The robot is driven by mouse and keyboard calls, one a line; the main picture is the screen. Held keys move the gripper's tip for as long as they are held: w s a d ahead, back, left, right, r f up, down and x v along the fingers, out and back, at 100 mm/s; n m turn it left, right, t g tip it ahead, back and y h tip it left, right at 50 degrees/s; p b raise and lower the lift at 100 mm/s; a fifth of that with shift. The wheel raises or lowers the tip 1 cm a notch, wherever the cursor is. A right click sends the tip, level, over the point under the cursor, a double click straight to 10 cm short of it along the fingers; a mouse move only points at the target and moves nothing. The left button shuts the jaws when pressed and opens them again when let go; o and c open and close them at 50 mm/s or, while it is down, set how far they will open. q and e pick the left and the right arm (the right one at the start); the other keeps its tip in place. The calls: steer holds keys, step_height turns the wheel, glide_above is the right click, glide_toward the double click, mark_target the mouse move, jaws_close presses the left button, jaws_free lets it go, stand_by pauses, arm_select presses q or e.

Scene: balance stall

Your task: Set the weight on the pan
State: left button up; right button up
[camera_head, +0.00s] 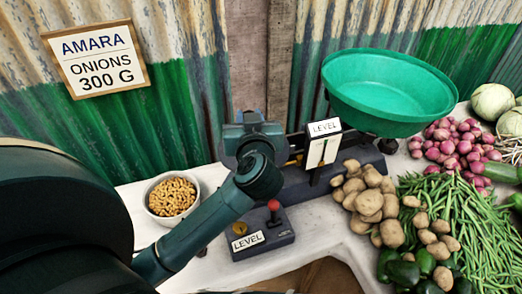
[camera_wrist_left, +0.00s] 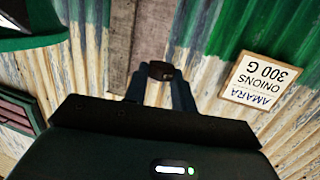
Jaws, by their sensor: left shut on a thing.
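My left gripper (camera_head: 252,118) is in the middle of the head view, over the left end of the balance (camera_head: 300,190). In the left wrist view the gripper (camera_wrist_left: 160,80) is shut on a small dark weight (camera_wrist_left: 160,70) at its fingertips. The head view does not show the weight clearly. The balance has a large green pan (camera_head: 388,88) at its right end, empty as far as I see. My gripper and arm hide most of the balance's left end. My right gripper is not in view.
A bowl of yellow-brown pieces (camera_head: 172,196) and a LEVEL box with a red-knobbed lever (camera_head: 262,236) stand near my left arm. Potatoes (camera_head: 370,200), onions (camera_head: 455,148) and green beans (camera_head: 450,210) crowd the right. A sign (camera_head: 96,60) hangs on the corrugated wall behind.

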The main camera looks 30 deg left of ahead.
arm_select(q)
steer(key=shift+w+a+f+n+g+y, duration=0.2)
steer(key=shift+w+a+n+g+y, duration=0.3)
steer(key=shift+n+g+y, duration=0.4)
steer(key=shift+a+f+n+g+y+b, duration=0.3)
steer(key=shift+a+n+g+y+b, duration=0.3)
steer(key=shift+n+g+y, duration=0.3)
steer(key=shift+g, duration=0.3)
step_height(320, 180, down, 5)
steer(key=shift+a+f, duration=0.1)
steer(key=shift+a, duration=0.05)
step_height(320, 180, down, 4)
steer(key=shift+r+b, duration=0.1)
steer(key=shift+b, duration=0.4)
steer(key=shift+f, duration=0.35)
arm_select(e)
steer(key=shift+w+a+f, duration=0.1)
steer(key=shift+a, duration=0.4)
arm_select(q)
steer(key=shift+f, duration=0.1)
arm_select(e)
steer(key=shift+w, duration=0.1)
